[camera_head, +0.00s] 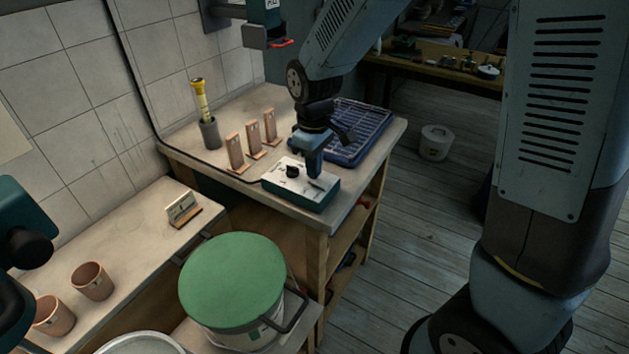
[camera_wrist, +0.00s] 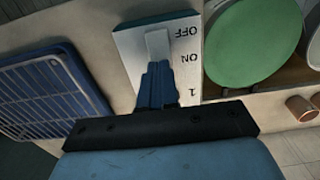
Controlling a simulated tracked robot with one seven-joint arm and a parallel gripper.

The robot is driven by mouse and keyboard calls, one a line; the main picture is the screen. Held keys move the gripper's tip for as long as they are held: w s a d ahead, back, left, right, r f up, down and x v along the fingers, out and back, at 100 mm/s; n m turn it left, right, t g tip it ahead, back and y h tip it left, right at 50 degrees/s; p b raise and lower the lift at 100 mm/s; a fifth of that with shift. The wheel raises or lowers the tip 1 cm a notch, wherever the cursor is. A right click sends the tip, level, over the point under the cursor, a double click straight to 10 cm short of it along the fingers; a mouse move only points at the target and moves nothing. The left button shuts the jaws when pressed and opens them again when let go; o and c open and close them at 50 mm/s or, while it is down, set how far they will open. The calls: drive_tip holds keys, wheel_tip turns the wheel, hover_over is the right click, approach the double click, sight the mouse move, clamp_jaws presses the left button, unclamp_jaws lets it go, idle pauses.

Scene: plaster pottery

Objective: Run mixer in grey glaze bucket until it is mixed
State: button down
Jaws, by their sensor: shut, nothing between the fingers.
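A control box (camera_head: 299,186) with a white top, a dark knob and a teal base sits on the wooden bench. In the wrist view the box's white plate (camera_wrist: 185,48) reads OFF, ON and 1, beside a light grey lever (camera_wrist: 157,43). My gripper (camera_head: 314,173) is shut and empty, pointing down over the box. In the wrist view its fingertips (camera_wrist: 157,68) are at the lever's end; I cannot tell whether they touch. A bucket with a green lid (camera_head: 233,275) stands in front. Another bucket's rim (camera_head: 140,343) shows at the bottom edge. No grey glaze is visible.
Several small clay tiles (camera_head: 236,152) stand behind the box, near a grey holder with a yellow-topped tool (camera_head: 201,102). A blue rack (camera_head: 352,135) lies right of my gripper. Clay cups (camera_head: 91,281) stand on the left shelf. The floor on the right is mostly clear.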

drive_tip(key=shift+f, duration=0.4)
drive_tip(key=shift+r, duration=3.55)
